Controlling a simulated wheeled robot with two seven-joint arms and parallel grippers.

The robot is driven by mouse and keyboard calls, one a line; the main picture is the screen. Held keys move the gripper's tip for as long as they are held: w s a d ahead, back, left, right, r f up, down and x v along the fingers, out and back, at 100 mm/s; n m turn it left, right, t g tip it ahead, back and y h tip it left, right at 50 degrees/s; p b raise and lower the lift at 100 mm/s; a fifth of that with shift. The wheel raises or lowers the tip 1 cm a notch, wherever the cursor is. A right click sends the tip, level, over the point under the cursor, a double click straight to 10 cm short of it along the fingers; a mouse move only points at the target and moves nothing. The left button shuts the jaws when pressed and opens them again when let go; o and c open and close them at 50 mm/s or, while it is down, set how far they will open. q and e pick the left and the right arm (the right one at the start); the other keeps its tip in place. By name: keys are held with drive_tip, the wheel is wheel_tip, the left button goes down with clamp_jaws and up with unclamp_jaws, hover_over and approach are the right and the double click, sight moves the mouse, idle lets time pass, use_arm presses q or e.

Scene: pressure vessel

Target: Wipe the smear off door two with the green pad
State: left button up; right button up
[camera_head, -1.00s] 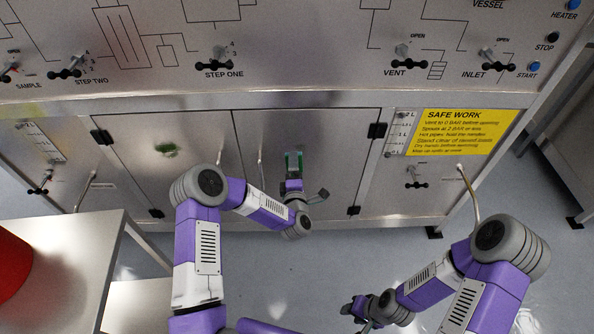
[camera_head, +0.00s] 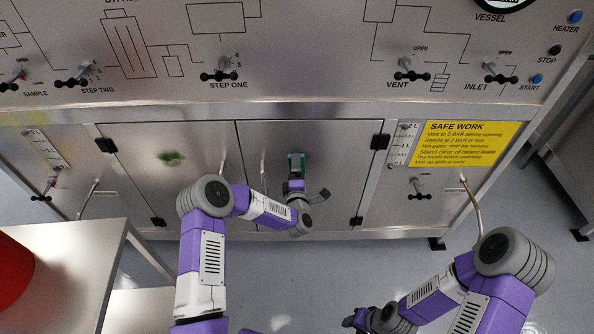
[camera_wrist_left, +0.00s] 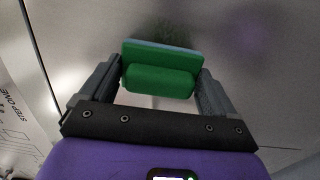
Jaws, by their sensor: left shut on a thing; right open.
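A dark green smear (camera_head: 172,158) marks the left cabinet door (camera_head: 140,190). The right cabinet door (camera_head: 340,150) beside it looks clean. My left gripper (camera_head: 296,172) is shut on the green pad (camera_head: 296,160) in front of the right door, to the right of the smear. In the left wrist view the green pad (camera_wrist_left: 158,72), with a pale blue-grey far layer, sits between the fingers (camera_wrist_left: 160,85). A dark blur lies on the metal beyond it; I cannot tell whether it is a reflection. My right gripper (camera_head: 360,318) is open, low at the picture's bottom edge.
A panel with knobs and buttons runs above the doors. Door handles (camera_head: 262,172) and black hinges (camera_head: 380,142) stick out. A yellow safety sign (camera_head: 465,142) is at the right. A metal table (camera_head: 75,255) with a red object (camera_head: 12,272) stands at the lower left.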

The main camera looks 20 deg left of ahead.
sight(308, 158)
use_arm(q)
drive_tip(key=shift+x, duration=1)
drive_tip(key=shift+w+d, duration=0.2)
drive_tip(key=shift+d, duration=0.75)
drive_tip(key=shift+w+d, duration=0.25)
drive_tip(key=shift+d, duration=0.7)
drive_tip(key=shift+w, duration=0.15)
